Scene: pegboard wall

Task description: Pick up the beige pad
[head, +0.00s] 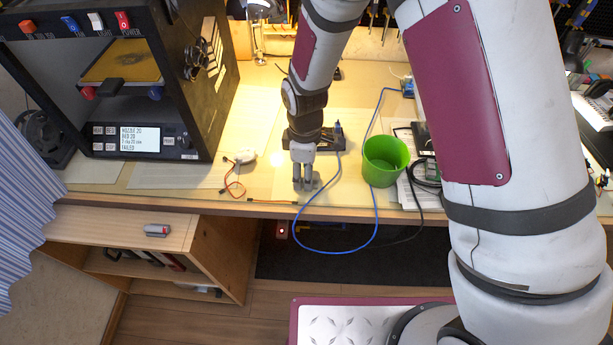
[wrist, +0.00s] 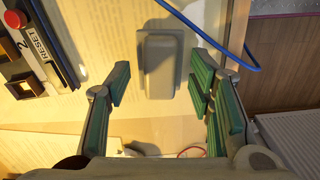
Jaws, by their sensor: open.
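The beige pad (wrist: 160,62) looks grey-beige in the wrist view, a raised rounded block on a flat base, lying on the table. It sits between and just beyond the two sets of green-padded fingers of my gripper (wrist: 160,88), with a gap on either side. My gripper is open and empty. In the head view my gripper (head: 304,182) points down at the table near its front edge and largely hides the pad.
A dark box (head: 302,138) with a red button and RESET label (wrist: 36,50) lies close by. A green cup (head: 385,161) stands to the right. A blue cable (head: 323,212) loops around the gripper area and over the front edge. A 3D printer (head: 118,85) stands left.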

